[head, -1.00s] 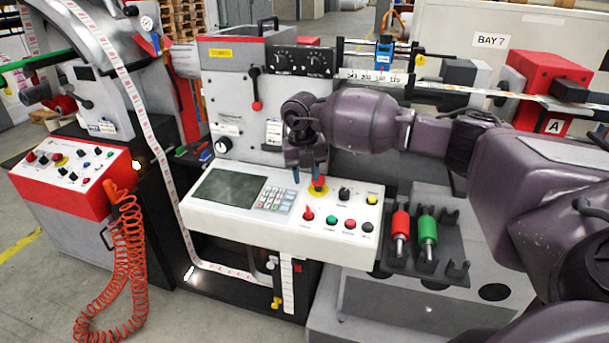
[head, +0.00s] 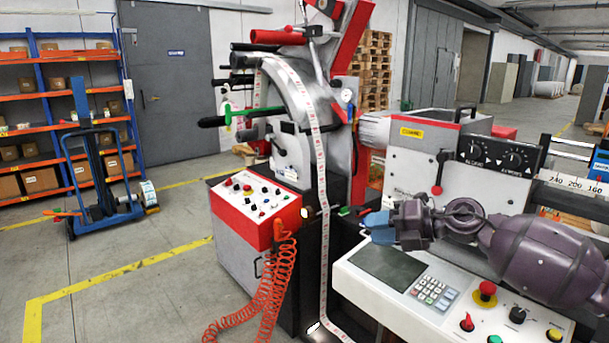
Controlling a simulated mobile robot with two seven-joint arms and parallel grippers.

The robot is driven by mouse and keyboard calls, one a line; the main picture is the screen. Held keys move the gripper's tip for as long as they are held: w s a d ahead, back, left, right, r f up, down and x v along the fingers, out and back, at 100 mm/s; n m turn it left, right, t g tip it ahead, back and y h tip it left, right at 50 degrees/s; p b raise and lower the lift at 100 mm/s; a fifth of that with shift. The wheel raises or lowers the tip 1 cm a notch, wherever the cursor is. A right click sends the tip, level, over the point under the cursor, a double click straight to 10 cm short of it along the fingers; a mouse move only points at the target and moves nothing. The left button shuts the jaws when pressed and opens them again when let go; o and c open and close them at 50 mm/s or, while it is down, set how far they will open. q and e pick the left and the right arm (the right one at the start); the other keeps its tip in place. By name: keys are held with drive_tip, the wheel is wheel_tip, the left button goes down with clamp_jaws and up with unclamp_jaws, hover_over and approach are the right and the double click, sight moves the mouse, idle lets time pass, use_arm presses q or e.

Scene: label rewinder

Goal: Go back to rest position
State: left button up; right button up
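My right gripper (head: 377,226) is above the far left part of the cream control panel (head: 375,305), close to the dark screen (head: 387,267). Its arm comes in from the right across the machine front. Its blue fingertips point left and overlap in this view, so the gap between them cannot be made out. I see nothing held in it. My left gripper is not in view.
The label rewinder's red control box (head: 255,215) and coiled orange hose (head: 268,295) stand left of the panel. A red button (head: 487,288) on a yellow ring is below my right arm. A blue pallet truck (head: 104,190) stands farther left, with open floor between.

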drive_tip(key=s+d+f+m+t+h, duration=0.35)
drive_tip(key=s+f+m+t, duration=0.2)
drive_tip(key=f+m, duration=0.55)
drive_tip(key=s+d+f+m+t+h, duration=0.3)
drive_tip(key=s+f+m+t+h, duration=0.3)
drive_tip(key=m, duration=0.9)
drive_tip(key=s+d+f+m+g+h, duration=0.2)
drive_tip(key=s+d+f+m, duration=0.1)
drive_tip(key=s+f, duration=0.6)
drive_tip(key=s+d+f+m+g+h, duration=0.2)
drive_tip(key=s+f+m, duration=0.3)
drive_tip(key=s+f, duration=0.5)
drive_tip(key=s+d+g, duration=0.1)
drive_tip(key=s, duration=0.2)
drive_tip(key=shift+a+g, duration=0.1)
drive_tip(key=shift+g, duration=0.15)
